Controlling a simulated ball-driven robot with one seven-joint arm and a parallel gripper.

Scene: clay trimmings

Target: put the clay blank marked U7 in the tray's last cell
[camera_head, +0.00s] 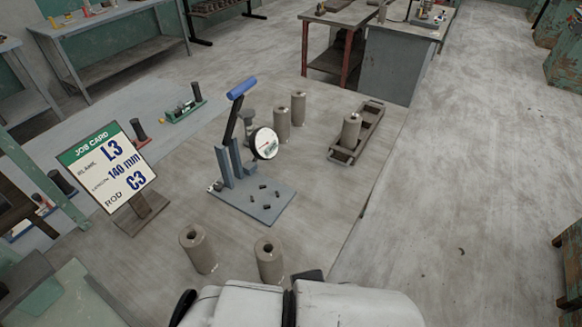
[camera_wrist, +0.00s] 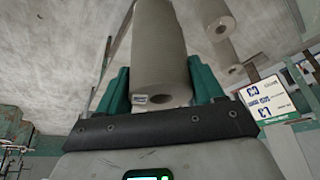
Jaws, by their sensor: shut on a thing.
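In the wrist view my gripper (camera_wrist: 160,75) has its two teal fingers closed on a grey clay blank (camera_wrist: 158,40). The blank's holed end faces the camera and carries a small label too small to read. In the head view two blanks, one at left (camera_head: 198,250) and one at right (camera_head: 269,260), stand in front of my white arm; my gripper is mostly hidden there. The long grey tray (camera_head: 375,122) lies at the table's right, with one upright blank (camera_head: 351,131) in it. I cannot make out the mark U7 on any blank.
The job card (camera_head: 119,168) stands at left, reading L3, 140 mm, C3. A lever stand with a blue handle (camera_head: 241,87) and round dial (camera_head: 265,143) sits mid-table, between the near blanks and the tray. Upright blanks (camera_head: 298,108) stand behind it.

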